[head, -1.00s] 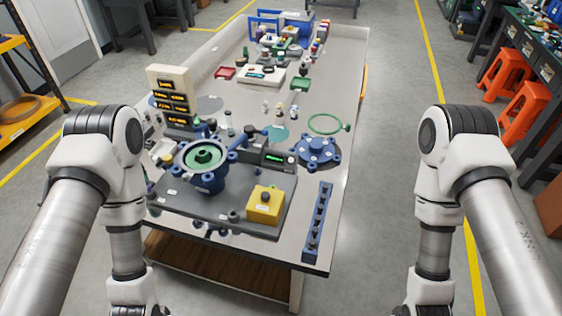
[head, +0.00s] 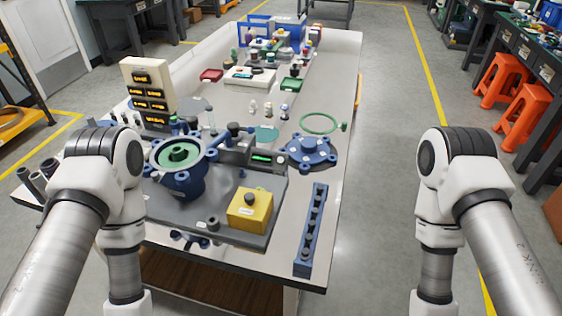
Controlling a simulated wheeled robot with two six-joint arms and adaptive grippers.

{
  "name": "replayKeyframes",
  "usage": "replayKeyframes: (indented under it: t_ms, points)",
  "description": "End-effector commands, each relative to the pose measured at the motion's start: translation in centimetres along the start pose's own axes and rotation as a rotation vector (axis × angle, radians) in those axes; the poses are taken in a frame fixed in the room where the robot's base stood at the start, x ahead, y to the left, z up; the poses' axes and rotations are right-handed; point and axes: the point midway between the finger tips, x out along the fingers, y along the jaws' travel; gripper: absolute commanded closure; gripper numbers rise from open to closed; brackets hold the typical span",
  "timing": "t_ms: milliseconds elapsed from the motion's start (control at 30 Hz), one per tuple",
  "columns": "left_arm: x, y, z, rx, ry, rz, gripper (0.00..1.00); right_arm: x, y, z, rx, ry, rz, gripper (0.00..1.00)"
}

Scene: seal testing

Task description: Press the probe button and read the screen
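A yellow box with a dark round button on top (head: 250,208) stands on the front right of a dark grey base plate (head: 180,218). A small screen with green lit text (head: 266,158) sits on a dark housing behind it. A blue flanged body with a green inner ring (head: 180,158) stands left of the screen. I cannot tell which part is the probe. Both my arms hang at the two sides of the picture, and neither gripper is in view.
A cream panel with several lit displays (head: 148,92) stands at the back left. A blue bolted cover (head: 312,152), a green ring (head: 319,123) and a blue slotted rack (head: 311,228) lie on the right of the table. Orange stools (head: 502,80) stand at the right.

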Motion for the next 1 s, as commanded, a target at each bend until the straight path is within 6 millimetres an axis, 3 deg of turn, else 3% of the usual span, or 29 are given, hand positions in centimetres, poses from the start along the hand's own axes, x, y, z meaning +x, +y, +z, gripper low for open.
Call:
replayKeyframes:
  t_ms: [267, 400, 433, 467, 1000]
  points:
    - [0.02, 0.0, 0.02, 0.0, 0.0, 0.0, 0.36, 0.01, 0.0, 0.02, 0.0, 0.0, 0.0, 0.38]
    - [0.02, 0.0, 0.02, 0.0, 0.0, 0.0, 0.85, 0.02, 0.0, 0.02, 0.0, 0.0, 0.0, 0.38]
    - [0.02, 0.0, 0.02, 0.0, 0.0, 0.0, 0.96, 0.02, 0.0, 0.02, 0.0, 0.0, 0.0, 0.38]
    - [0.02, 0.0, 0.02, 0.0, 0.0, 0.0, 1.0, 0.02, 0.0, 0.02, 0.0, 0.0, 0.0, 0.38]
    - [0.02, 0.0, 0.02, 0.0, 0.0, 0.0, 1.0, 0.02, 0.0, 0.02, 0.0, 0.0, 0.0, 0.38]
